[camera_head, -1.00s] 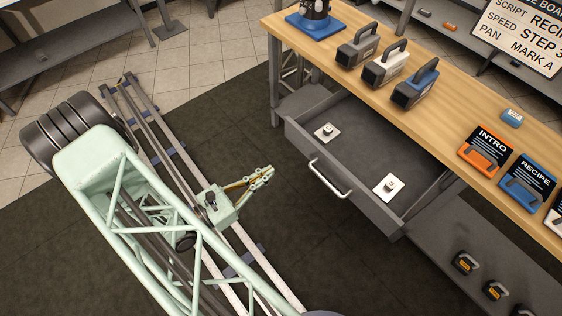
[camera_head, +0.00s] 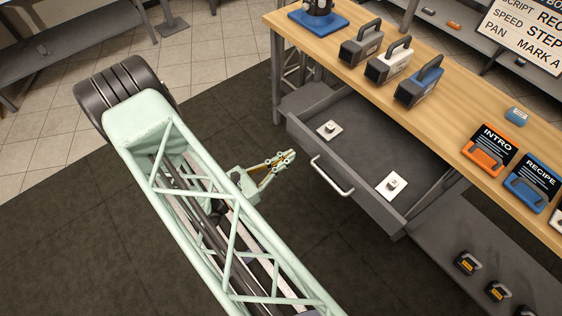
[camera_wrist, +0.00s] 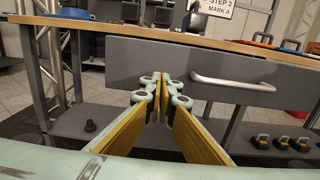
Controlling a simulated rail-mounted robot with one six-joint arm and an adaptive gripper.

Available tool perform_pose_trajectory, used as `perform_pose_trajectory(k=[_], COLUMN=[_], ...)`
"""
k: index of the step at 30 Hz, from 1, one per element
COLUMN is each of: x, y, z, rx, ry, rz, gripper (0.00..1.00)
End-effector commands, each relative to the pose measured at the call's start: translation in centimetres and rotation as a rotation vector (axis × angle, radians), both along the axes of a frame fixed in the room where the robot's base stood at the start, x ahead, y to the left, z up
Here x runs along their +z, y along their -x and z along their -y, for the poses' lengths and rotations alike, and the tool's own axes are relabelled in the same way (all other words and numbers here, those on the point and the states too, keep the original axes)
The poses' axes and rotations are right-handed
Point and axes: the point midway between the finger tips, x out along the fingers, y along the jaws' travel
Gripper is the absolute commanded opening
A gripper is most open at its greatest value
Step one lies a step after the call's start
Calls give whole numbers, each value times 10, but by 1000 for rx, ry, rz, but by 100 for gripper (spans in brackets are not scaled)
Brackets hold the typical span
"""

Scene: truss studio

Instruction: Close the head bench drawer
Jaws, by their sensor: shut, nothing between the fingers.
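The grey drawer (camera_head: 347,190) of the wooden-topped bench (camera_head: 440,90) stands pulled out, its inside visible from above. Its light bar handle (camera_head: 332,177) runs along the front panel. Two white square plates with small knobs (camera_head: 330,130) lie inside. My gripper (camera_head: 290,154) is shut and empty, in front of the drawer and apart from it in the head view. In the wrist view, my gripper (camera_wrist: 161,80) points at the drawer front (camera_wrist: 130,62), with the handle (camera_wrist: 232,83) to the right of the fingertips.
Three cased units (camera_head: 391,66) stand on the benchtop, with INTRO (camera_head: 489,149) and RECIPE (camera_head: 531,181) cards to their right. A lower shelf (camera_head: 445,235) holds several dark items. The dark floor mat (camera_head: 350,270) before the drawer is clear.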

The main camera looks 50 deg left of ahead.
Motion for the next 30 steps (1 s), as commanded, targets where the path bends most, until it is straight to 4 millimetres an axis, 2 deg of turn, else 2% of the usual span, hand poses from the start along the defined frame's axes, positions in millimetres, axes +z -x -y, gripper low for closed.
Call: perform_pose_trajectory(k=[9,15,30], x=[-1,-1,0], y=[-32,-46,-53], z=[2,3,3], rx=[-1,0,1], ry=[0,0,1], rz=[0,0,0], gripper=[0,0,0])
